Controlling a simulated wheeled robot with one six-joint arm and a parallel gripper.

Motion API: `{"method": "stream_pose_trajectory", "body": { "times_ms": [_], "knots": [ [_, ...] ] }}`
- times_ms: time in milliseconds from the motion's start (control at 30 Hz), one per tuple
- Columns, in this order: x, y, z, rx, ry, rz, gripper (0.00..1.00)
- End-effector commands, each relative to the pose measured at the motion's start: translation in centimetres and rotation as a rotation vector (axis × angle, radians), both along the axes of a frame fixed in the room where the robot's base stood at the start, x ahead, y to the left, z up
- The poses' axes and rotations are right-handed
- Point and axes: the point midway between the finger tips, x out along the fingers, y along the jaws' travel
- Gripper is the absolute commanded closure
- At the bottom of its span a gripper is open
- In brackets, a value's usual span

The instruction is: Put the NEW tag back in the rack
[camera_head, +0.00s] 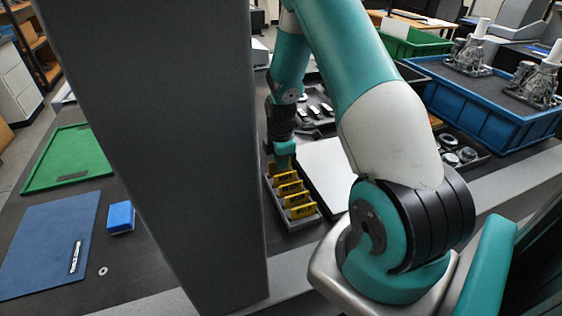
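A grey slotted rack (308,218) stands on the dark table, just right of my large grey column. Several yellow tags (299,199) stand upright in a row in it; dark lettering shows on them but is too small to read, so I cannot tell which is the NEW tag. My gripper (283,164) points down at the far end of the rack, over or just behind the farthest tag. A bit of yellow shows beside its fingers, but I cannot tell whether it is held. The fingertips are too small and partly hidden to judge.
A pale flat plate (326,172) lies right of the rack. A blue bin (478,112) with metal castings stands at the right. At the left are a green tray (52,180), a blue mat (50,235), a blue block (121,217) and a small washer (103,271). My column hides the middle left.

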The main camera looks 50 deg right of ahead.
Motion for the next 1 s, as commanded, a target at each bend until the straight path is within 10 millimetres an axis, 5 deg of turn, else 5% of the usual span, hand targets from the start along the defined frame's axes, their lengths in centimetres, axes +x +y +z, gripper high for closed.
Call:
{"method": "stream_pose_trajectory", "body": {
  "times_ms": [900, 1000],
  "knots": [
    [0.0, 0.0, -1.2, 0.000, 0.000, 0.000, 1.00],
    [0.0, 0.0, -1.2, 0.000, 0.000, 0.000, 0.73]
  ]
}}
